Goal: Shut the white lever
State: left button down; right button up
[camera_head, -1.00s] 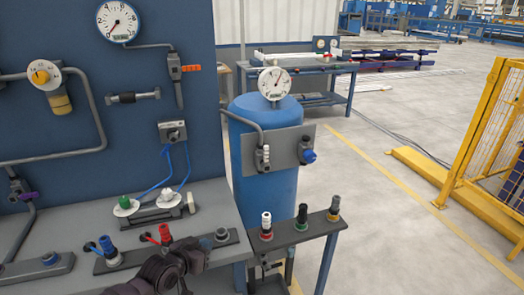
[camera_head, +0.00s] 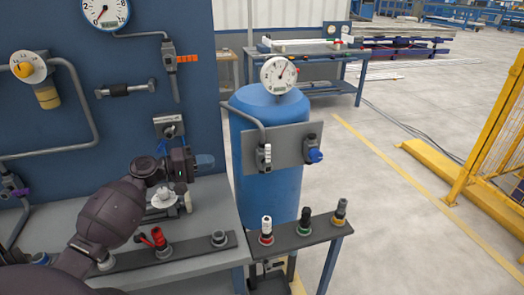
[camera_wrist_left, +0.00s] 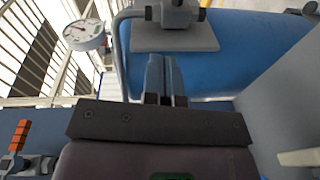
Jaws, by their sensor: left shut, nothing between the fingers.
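The white lever (camera_head: 264,160) hangs upright on a small valve at the left of the grey plate (camera_head: 288,143), on the front of the blue tank (camera_head: 270,187). My left gripper (camera_head: 205,162) is shut and empty, its blue fingertips pointing right towards the tank, left of the lever and apart from it in the head view. In the left wrist view, the shut fingers (camera_wrist_left: 165,75) point at the grey plate (camera_wrist_left: 172,40) and its valve body (camera_wrist_left: 178,13); I cannot make out the lever there. My right gripper is not in view.
A blue knob (camera_head: 314,155) sits at the plate's right. A grey pipe (camera_head: 256,122) runs beside the lever. The blue panel (camera_head: 130,65) carries a gauge and an orange-handled valve (camera_head: 188,59). A rack with several capped fittings (camera_head: 304,224) stands below the tank.

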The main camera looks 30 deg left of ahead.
aim_at(268, 159)
pick_arm(q)
jog(key=w+d, duration=0.3)
jog(key=w+d+h+p, duration=0.1)
jog(key=w+d, duration=0.2)
jog(key=d, duration=0.1)
jog(key=w+d+r+h+p, duration=0.1)
jog(key=w+d, duration=0.2)
jog(key=shift+w+d+g, duration=0.25)
jog(key=shift+w+g, duration=0.05)
jog(key=shift+w, duration=0.1)
jog(key=shift+w, duration=0.15)
dwell(0.4)
